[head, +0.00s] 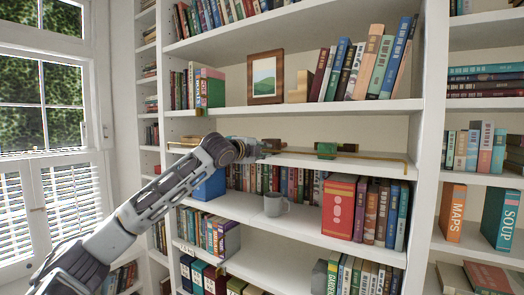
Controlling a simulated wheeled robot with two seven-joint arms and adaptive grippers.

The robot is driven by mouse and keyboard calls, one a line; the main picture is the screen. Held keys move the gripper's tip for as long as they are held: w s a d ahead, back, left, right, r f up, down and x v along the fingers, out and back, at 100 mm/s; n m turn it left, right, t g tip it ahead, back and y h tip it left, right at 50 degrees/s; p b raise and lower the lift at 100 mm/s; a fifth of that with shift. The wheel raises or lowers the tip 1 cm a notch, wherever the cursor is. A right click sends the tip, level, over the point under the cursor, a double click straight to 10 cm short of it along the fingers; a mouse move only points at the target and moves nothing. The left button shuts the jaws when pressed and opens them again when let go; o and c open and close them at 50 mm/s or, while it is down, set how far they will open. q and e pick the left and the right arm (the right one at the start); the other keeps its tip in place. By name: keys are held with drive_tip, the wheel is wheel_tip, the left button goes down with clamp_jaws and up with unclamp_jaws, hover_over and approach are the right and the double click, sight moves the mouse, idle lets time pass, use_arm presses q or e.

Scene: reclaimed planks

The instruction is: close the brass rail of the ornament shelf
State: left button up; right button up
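The ornament shelf (310,162) is a white board at mid height in the bookcase. A thin brass rail (380,158) runs along its front, with a downward bend at the right end; its left part (180,144) shows left of my arm. My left gripper (262,147) is at the middle of this shelf, close to the rail line. The wrist hides part of the rail, and I cannot tell whether the fingers touch it or are open. My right gripper is out of view.
Above stand books, a framed picture (265,77) and a wooden bookend (300,87). Below are a grey mug (275,204), a red book (340,207) and a blue box (209,186) beside my forearm. A window (45,120) is at the left.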

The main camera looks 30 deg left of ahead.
use_arm(q)
drive_tip(key=shift+c, duration=0.4)
clamp_jaws()
drive_tip(key=shift+f, duration=0.1)
